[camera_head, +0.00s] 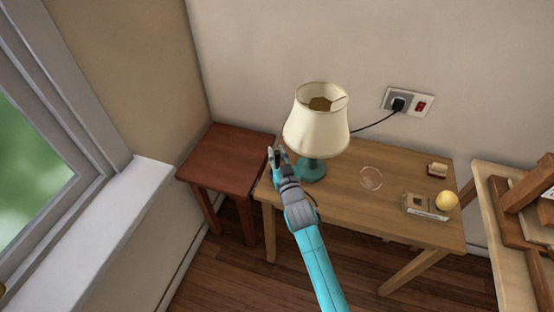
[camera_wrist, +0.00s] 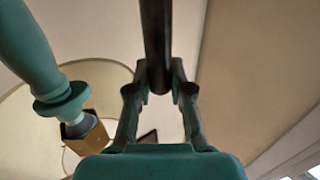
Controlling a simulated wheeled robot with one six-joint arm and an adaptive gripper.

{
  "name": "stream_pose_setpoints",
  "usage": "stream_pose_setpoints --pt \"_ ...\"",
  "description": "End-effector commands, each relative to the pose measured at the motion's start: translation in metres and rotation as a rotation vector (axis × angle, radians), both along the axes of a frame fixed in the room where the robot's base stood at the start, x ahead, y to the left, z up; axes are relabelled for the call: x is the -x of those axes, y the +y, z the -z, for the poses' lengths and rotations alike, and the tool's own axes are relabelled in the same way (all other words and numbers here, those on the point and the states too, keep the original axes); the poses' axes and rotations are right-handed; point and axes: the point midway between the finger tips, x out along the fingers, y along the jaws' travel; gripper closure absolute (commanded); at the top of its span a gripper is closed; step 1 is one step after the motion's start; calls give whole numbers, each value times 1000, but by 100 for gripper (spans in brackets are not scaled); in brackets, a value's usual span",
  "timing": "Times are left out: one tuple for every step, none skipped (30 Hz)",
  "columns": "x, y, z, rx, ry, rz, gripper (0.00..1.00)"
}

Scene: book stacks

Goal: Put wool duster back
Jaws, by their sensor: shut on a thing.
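My gripper (camera_head: 277,156) is just left of the lamp, near the gap between the small red-brown table and the desk in the head view. In the wrist view, my gripper (camera_wrist: 160,90) is shut on a dark brown round rod, which looks like the handle of the wool duster (camera_wrist: 156,45). The rod runs up out of the wrist picture. No wool head shows in either view. In the head view the held thing is too small to make out.
A lamp with a cream shade (camera_head: 316,128) and teal base (camera_head: 312,170) stands close right of my gripper. The red-brown side table (camera_head: 228,155) is bare. The wooden desk (camera_head: 335,200) holds a clear round item (camera_head: 371,178) and a yellow ball (camera_head: 447,201).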

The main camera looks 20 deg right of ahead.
Motion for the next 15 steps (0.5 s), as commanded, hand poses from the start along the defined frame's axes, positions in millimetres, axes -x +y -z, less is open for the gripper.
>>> stream_pose_setpoints --pt "0 0 9 2 3 1 100" --pt "0 0 13 1 3 1 100" --pt "0 0 18 2 2 1 100" --pt "0 0 21 1 2 1 100" --pt "0 0 23 1 1 1 100" --pt "0 0 25 2 1 0 100" --pt "0 0 26 1 0 0 100" --pt "0 0 27 0 0 0 100" --pt "0 0 27 0 -1 0 100" --pt "0 0 27 0 -1 0 100" --pt "0 0 27 0 -1 0 100" --pt "0 0 26 0 -1 0 100" --pt "0 0 26 0 -1 0 100" --pt "0 0 26 0 0 0 100" --pt "0 0 27 0 0 0 100"
